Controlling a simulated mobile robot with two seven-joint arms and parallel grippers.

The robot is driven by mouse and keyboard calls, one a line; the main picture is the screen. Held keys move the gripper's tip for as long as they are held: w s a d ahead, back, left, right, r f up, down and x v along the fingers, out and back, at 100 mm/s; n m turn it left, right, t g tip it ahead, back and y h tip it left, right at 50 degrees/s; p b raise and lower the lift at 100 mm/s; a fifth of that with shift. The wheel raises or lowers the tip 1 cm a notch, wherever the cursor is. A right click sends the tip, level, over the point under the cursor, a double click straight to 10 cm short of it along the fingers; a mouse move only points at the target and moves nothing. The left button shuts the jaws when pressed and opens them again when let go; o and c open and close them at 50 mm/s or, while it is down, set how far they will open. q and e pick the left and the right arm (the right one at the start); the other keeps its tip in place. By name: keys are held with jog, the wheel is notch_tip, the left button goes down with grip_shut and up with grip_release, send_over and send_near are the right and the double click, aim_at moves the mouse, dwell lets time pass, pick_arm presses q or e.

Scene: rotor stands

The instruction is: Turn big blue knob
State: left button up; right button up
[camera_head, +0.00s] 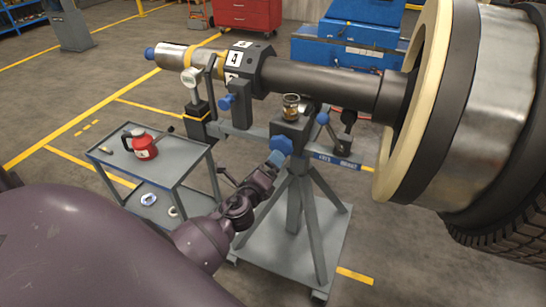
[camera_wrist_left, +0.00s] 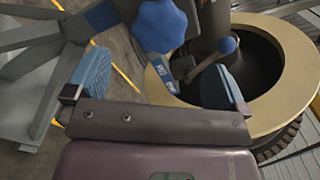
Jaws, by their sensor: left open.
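The big blue knob (camera_head: 281,145) is a lobed star-shaped knob on the front of the grey rotor stand (camera_head: 295,200). In the left wrist view the knob (camera_wrist_left: 160,26) shows at the top, ahead of the fingers and between their lines. My left gripper (camera_head: 272,163) reaches up to the knob from below left in the head view. In the left wrist view my left gripper (camera_wrist_left: 162,85) is open, with its blue-padded fingers wide apart and nothing between them. Whether a finger touches the knob cannot be told. My right gripper is not in view.
The stand carries a long dark shaft (camera_head: 320,86) and a large rotor with a cream ring (camera_head: 418,110) at right. Smaller blue knobs (camera_head: 226,102) sit nearby. A grey cart (camera_head: 182,163) with a red can (camera_head: 144,147) stands at left. Floor between cart and stand is narrow.

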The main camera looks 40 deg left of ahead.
pick_arm(q)
jog(key=shift+v, duration=0.9)
jog(key=s+d+f+n+g+h, duration=0.2)
jog(key=s+d+f+n+g, duration=0.1)
jog(key=s+f+n, duration=0.4)
jog(key=s+d+f+n+g+h, duration=0.2)
jog(key=s+d+f+n, duration=0.3)
jog(key=s+n, duration=0.7)
jog(key=shift+s+f+n+g, duration=0.3)
jog(key=shift+f+n+g, duration=0.3)
jog(key=shift+f+n, duration=0.4)
